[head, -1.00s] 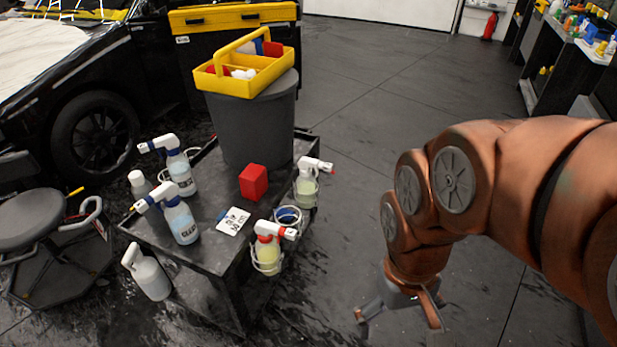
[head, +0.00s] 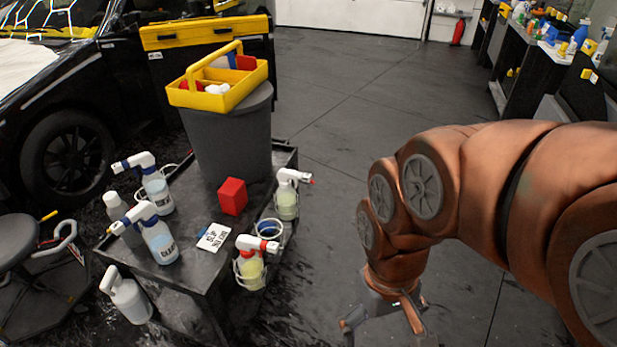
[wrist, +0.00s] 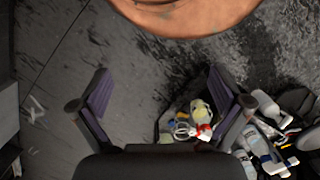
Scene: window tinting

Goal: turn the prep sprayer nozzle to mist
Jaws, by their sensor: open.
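Several spray bottles with white trigger heads are at the black cart. Two with blue-white labels stand on its top: a rear one (head: 157,190) and a front one (head: 158,238). Two with yellowish liquid hang in ring holders on its right side: a rear one (head: 288,196) and a front one (head: 250,262) with a red collar and red nozzle tip. I cannot tell which is the prep sprayer, nor read any nozzle setting. My gripper (head: 380,322) is open and empty, low to the right of the cart. In the wrist view its fingers (wrist: 160,95) are apart over floor.
The cart (head: 190,262) also bears a grey bin (head: 228,140) with a yellow caddy (head: 215,97), a red block (head: 232,197) and a white card (head: 213,237). A white bottle (head: 126,297) hangs at its left. A stool (head: 20,240) stands left. Floor beyond the cart is clear.

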